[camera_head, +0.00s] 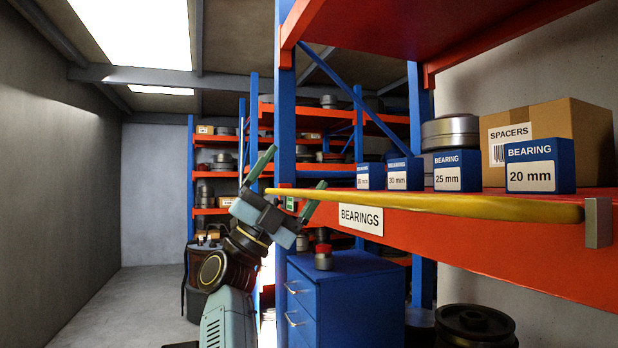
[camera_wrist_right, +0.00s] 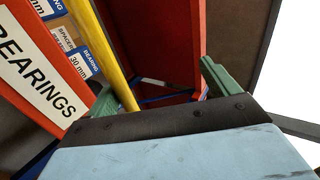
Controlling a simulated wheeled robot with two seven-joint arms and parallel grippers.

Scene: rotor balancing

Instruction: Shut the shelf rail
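The yellow shelf rail (camera_head: 430,202) runs along the front of an orange shelf, from a grey bracket (camera_head: 598,222) at the right to its free-looking left end by the blue post. My right gripper (camera_head: 288,182) is at that left end, its green fingers spread wide. In the right wrist view the rail (camera_wrist_right: 108,50) passes between the open fingers (camera_wrist_right: 158,88), closer to the left finger. I cannot tell whether it touches that finger. The rail's tip is hidden behind the gripper body there. My left gripper is not in view.
Blue bearing boxes (camera_head: 530,166), a spacers carton (camera_head: 560,135) and metal rings (camera_head: 450,131) stand on the shelf (camera_head: 500,245) behind the rail. A BEARINGS label (camera_head: 361,219) is on its front. A blue drawer cabinet (camera_head: 345,295) stands below. The floor at left (camera_head: 130,300) is clear.

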